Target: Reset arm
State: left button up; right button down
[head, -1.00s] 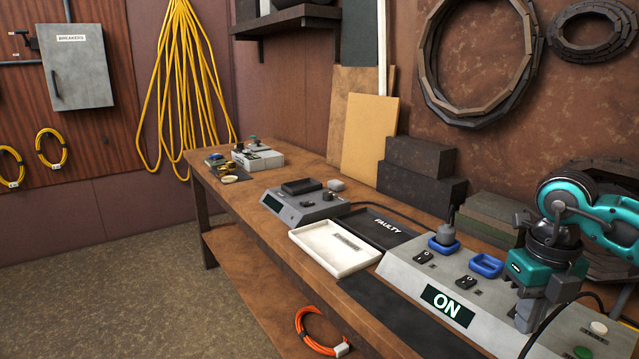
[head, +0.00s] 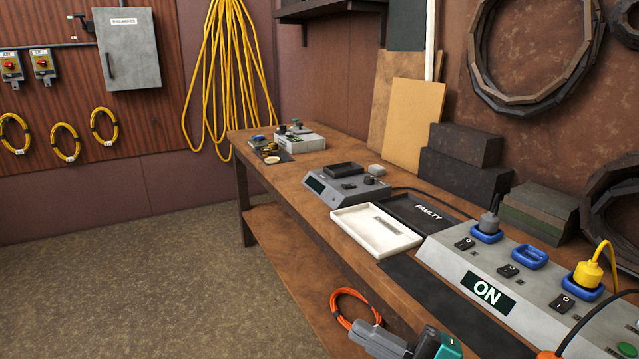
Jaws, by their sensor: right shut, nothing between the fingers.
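My right gripper (head: 362,332) is at the bottom edge, in front of the workbench (head: 290,195). Its grey fingers point left and are shut, with nothing held. Part of its teal body shows behind the fingers, and the rest of the arm is out of frame. My left gripper is not in view. The grey power unit (head: 530,309) with a lit ON display stands on the bench, to the right of and beyond the gripper. A grey plug (head: 488,222) and a yellow plug (head: 588,274) sit in its blue sockets. The blue socket (head: 529,256) between them is empty.
A white tray (head: 365,243) and a black FAULTY tray (head: 425,213) lie beside a grey tester (head: 345,187). An orange cable coil (head: 350,301) is close behind the gripper. The floor (head: 140,275) at left is clear.

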jog(key=d+f+m+t+h, duration=0.4)
jog(key=f+m+t+h, duration=0.3)
jog(key=m, duration=0.4)
jog(key=s+d+f+m+g+h, duration=0.3)
jog(key=s+f+m+h, duration=0.1)
jog(key=f, duration=0.5)
jog(key=s+d+f+m+g+h, duration=0.3)
jog(key=s+f+m+h, duration=0.2)
jog(key=s+f+m, duration=0.2)
notch_tip(320, 180, down, 2)
jog(key=shift+d+f, duration=0.15)
jog(key=shift+d, duration=0.15)
